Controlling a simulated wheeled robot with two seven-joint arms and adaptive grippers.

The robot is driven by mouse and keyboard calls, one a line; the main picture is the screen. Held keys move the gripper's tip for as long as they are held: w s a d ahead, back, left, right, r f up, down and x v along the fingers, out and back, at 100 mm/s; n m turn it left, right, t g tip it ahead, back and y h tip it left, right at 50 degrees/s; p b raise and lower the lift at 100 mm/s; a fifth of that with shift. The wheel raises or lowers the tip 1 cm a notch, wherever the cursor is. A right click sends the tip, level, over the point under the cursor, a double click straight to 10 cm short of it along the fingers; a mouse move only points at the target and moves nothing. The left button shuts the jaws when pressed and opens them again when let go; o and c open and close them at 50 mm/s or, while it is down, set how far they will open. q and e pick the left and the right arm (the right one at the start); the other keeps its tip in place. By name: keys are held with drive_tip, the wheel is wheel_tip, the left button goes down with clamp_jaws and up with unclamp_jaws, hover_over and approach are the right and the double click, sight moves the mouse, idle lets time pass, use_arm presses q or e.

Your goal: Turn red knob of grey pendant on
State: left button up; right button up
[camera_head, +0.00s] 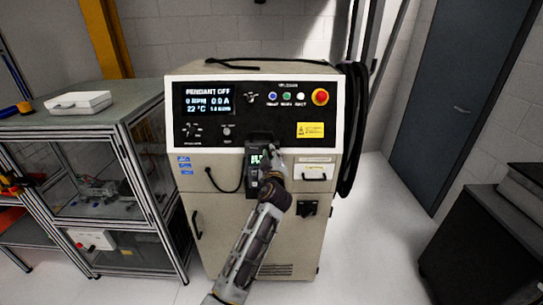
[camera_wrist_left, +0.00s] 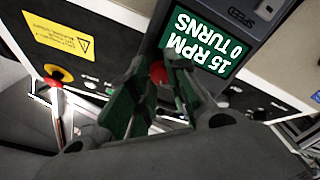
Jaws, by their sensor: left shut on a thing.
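The grey pendant (camera_head: 252,172) hangs upright at the front of the cabinet, below its black control panel. In the left wrist view the pendant (camera_wrist_left: 258,48) appears upside down, and its green screen reads "15 RPM, 0 TURNS". The red knob (camera_wrist_left: 158,74) shows between my left gripper's fingers, partly hidden by them. My left gripper (camera_head: 272,159) reaches the pendant's right side; in the wrist view its fingers (camera_wrist_left: 157,82) are shut on the red knob. The knob cannot be made out in the head view. My right gripper is out of view.
The cabinet display (camera_head: 210,100) reads "PENDANT OFF". A red emergency stop (camera_head: 320,97) sits at the panel's upper right. Black cables (camera_head: 352,130) hang on the cabinet's right side. A glass-sided bench (camera_head: 75,125) stands left, a dark cabinet right. Open floor lies between.

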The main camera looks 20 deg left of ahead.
use_arm(q)
clamp_jaws()
drive_tip(key=shift+m, duration=0.3)
drive_tip(key=shift+m+t+b, duration=0.3)
drive_tip(key=shift+m+b, duration=0.9)
drive_tip(key=shift+m, duration=4.5)
